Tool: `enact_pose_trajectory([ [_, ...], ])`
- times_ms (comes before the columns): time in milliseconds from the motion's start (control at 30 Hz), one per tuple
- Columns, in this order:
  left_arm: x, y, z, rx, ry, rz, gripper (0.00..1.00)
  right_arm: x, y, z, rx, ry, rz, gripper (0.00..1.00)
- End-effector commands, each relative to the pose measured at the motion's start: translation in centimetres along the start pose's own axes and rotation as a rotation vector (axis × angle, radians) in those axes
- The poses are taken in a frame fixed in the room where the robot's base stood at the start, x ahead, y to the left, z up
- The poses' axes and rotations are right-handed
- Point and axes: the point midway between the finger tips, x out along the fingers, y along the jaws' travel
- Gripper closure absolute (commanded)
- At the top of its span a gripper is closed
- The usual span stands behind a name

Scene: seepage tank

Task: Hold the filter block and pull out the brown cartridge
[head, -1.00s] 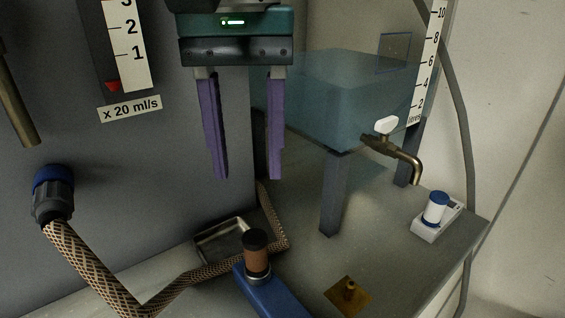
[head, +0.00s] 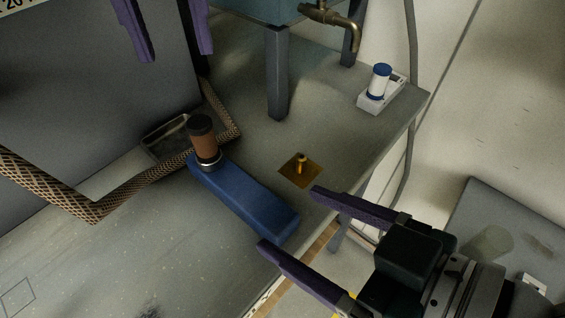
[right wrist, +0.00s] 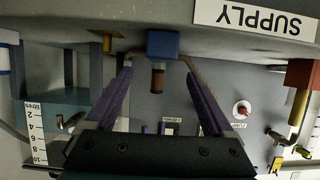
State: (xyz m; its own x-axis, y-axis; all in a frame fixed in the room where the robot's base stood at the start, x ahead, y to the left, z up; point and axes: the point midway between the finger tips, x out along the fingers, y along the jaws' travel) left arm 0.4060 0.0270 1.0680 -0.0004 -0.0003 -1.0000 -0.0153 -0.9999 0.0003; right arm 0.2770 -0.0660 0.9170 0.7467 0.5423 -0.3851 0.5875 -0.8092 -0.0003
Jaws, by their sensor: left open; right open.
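The filter block (head: 245,203) is a long blue block lying on the grey bench in the head view. The brown cartridge (head: 204,140), with a black cap, stands upright in a metal collar at its far left end. In the right wrist view the blue block (right wrist: 163,43) and the cartridge (right wrist: 158,78) appear upside down between the fingers. My right gripper (head: 289,219) is open, its purple fingertips around the block's near right end in the picture; contact cannot be told. My right gripper (right wrist: 157,69) looks empty. My left gripper (head: 174,56) is open and empty at the top left, partly cut off.
A white-and-blue device (head: 381,90) stands near the bench's right edge, below a tap (head: 330,17).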

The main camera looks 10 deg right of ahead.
Motion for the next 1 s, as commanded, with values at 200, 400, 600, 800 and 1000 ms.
enact_pose_trajectory([
  [200, 0.0, 0.0, 0.0, 0.0, 0.0, 0.0, 0.5, 3.5, 0.0, -0.2, -0.001, 0.006, 0.001, 0.12],
  [400, 0.0, 0.0, 0.0, 0.0, 0.0, 0.0, 0.5, 7.1, 0.0, -0.2, -0.001, 0.004, 0.0, 0.12],
  [600, 0.0, 0.0, 0.0, 0.0, 0.0, 0.0, 0.5, 9.0, 0.0, -0.1, -0.001, 0.003, 0.0, 0.12],
  [800, 0.0, 0.0, 0.0, 0.0, 0.0, 0.0, 0.5, 9.5, 0.0, -0.1, -0.001, 0.002, 0.0, 0.12],
  [1000, 0.0, 0.0, 0.0, 0.0, 0.0, 0.0, 0.5, 9.5, 0.0, -0.1, -0.001, 0.002, 0.0, 0.16],
])
